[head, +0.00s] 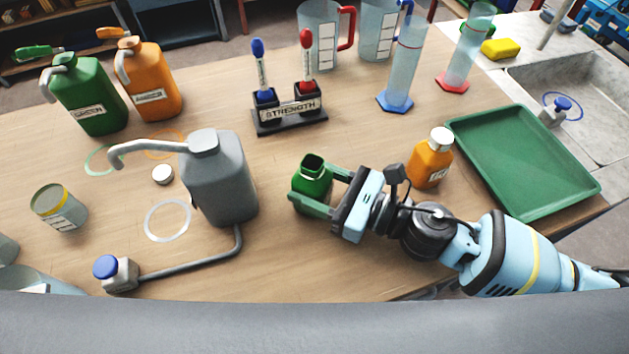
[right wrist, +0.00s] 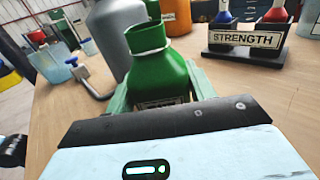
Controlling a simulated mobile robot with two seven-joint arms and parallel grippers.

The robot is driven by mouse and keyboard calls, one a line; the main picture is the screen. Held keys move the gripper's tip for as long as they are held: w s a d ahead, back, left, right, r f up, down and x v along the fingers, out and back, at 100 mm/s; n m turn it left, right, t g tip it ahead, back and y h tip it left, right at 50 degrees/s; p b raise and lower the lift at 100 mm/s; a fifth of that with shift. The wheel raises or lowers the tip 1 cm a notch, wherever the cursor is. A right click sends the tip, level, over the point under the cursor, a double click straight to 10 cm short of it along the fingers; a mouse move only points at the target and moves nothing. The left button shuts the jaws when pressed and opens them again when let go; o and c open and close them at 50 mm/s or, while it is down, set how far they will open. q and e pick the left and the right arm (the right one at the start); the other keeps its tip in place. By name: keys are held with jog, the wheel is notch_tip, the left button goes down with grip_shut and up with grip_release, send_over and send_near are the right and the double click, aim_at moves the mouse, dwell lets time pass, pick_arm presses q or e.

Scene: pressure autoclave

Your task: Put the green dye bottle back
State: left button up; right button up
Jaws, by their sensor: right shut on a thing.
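The small green dye bottle (head: 312,174) has an open, uncapped neck and stands upright between the fingers of my right gripper (head: 318,189). The gripper is shut on its body. In the right wrist view the bottle (right wrist: 158,72) shows a pale label, partly hidden by the gripper. I cannot tell whether its base touches the table. A loose white cap (head: 162,174) lies on the table left of the grey jug (head: 222,180). A small orange bottle (head: 431,160) with a white cap stands to the right. My left gripper is not in view.
A green tray (head: 525,165) lies at the right by the sink. Large green (head: 90,98) and orange (head: 150,82) jugs stand at the back left. The strength marker stand (head: 289,118) and cylinders are behind. A bent pipe (head: 190,267) lies in front of the grey jug.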

jog(key=shift+f, duration=0.25)
jog(key=o, duration=1.2)
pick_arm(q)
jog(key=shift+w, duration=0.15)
